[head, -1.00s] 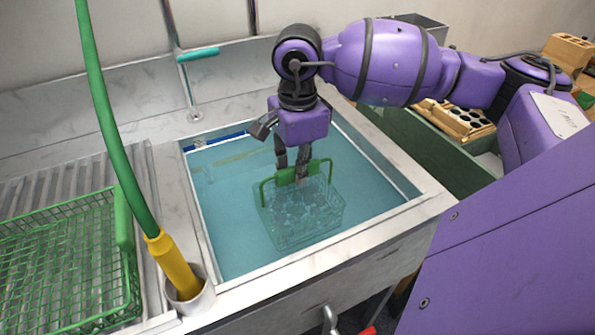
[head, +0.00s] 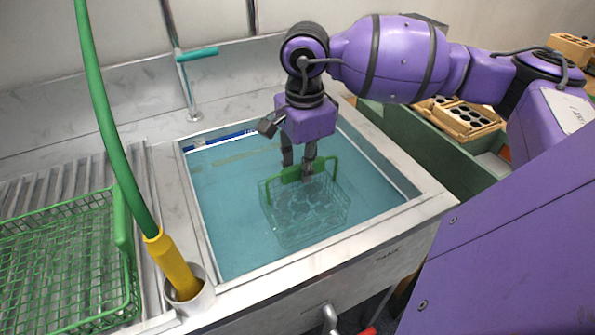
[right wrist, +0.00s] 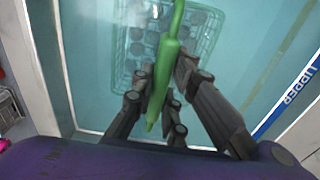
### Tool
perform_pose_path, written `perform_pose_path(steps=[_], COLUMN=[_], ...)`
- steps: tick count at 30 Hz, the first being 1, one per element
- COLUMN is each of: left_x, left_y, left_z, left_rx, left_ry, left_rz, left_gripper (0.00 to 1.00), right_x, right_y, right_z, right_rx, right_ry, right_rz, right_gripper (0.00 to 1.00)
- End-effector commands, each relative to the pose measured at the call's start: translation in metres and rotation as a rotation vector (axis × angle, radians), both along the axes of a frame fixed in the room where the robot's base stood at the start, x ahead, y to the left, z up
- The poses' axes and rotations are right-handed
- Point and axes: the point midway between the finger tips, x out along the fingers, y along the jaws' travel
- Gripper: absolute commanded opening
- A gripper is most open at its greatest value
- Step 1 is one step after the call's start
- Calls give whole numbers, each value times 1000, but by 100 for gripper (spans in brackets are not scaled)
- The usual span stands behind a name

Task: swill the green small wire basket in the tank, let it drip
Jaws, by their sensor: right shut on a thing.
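The green small wire basket (head: 305,212) sits in the water of the tank (head: 225,240), partly under the surface, with several dark round things showing inside it. Its green handle (head: 322,165) stands above the water. My right gripper (head: 298,172) is shut on the handle from above. In the right wrist view the gripper (right wrist: 160,95) has its fingers on both sides of the green handle (right wrist: 167,60), with the basket mesh (right wrist: 195,30) beyond. My left gripper is not in view.
A larger green wire basket (head: 122,215) rests on the ribbed drainboard at the left. A green hose with a yellow nozzle (head: 172,265) stands in a holder by the tank's front left corner. A tap (head: 190,85) rises behind the tank. A green counter with a wooden holed tray (head: 462,118) is at the right.

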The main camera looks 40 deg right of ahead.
Motion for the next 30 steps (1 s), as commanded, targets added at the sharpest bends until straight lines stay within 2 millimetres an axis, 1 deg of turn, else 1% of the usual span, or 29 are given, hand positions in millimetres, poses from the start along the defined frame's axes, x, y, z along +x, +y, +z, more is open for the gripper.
perform_pose_path(steps=[6,13,17,26,30], left_x=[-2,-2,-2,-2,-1], left_y=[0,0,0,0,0], left_z=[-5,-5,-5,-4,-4], left_rx=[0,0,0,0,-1], left_ry=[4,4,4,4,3], left_rz=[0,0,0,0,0], left_gripper=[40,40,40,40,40], right_x=[3,3,3,-1,-2], right_y=[12,13,10,-5,-7], right_z=[0,1,1,1,1], right_rx=[1,-1,-1,-2,-1], right_ry=[-2,-2,-1,-1,-2], right_rz=[2,0,-1,-2,-1], right_gripper=[0,0,0,0,0])
